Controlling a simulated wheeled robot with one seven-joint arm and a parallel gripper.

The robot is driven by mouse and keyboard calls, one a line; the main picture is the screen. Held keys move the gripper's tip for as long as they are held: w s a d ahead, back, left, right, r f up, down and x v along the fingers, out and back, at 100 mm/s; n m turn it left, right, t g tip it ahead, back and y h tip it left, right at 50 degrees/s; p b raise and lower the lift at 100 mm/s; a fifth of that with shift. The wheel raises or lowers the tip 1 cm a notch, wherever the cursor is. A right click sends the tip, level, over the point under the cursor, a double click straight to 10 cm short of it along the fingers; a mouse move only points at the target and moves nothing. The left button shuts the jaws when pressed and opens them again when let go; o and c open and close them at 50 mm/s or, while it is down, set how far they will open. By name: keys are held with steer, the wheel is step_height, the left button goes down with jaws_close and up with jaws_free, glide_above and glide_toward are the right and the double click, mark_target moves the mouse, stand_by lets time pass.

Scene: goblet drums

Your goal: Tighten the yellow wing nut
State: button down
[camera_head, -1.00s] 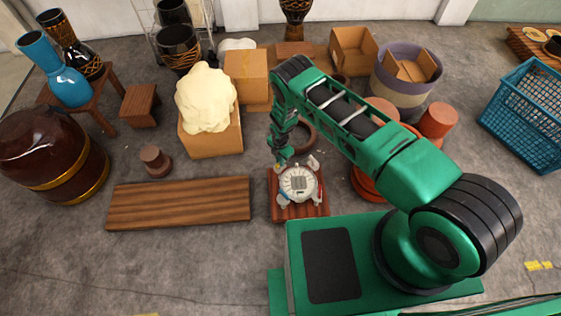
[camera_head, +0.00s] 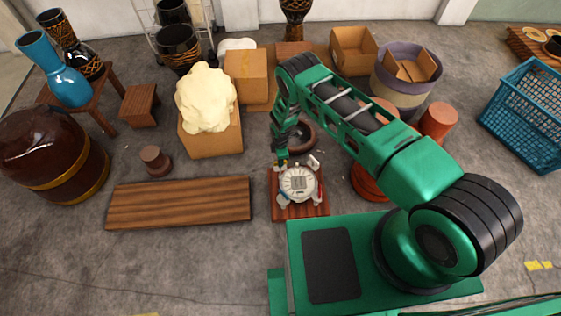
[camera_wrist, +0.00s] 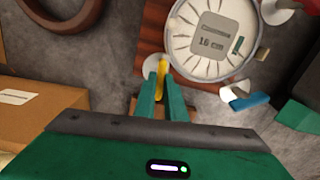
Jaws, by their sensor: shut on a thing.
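The yellow wing nut (camera_wrist: 161,72) shows in the wrist view between my two green fingertips (camera_wrist: 160,88), which are shut on it. It stands beside a pale round disc at the lower left edge of a white dial-like unit (camera_wrist: 211,32). In the head view my gripper (camera_head: 281,159) reaches down to the upper left edge of this unit (camera_head: 298,183), which sits on a reddish wooden board (camera_head: 307,210). The nut's lower part and thread are hidden by the fingers.
A blue wing nut (camera_wrist: 248,99) and part of a red piece (camera_wrist: 289,4) sit around the unit's rim. A cardboard box (camera_wrist: 38,115) and a brown ring (camera_wrist: 62,14) lie left in the wrist view. A wooden plank (camera_head: 180,203) lies left of the board.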

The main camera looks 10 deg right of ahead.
steer(key=m, duration=0.6)
steer(key=shift+w+m, duration=0.2)
steer(key=shift+m, duration=0.1)
steer(key=m, duration=0.9)
steer(key=shift+m, duration=0.4)
steer(key=shift+w+r+m, duration=0.1)
steer(key=shift+m, duration=2.2)
steer(key=c, duration=1.8)
jaws_free()
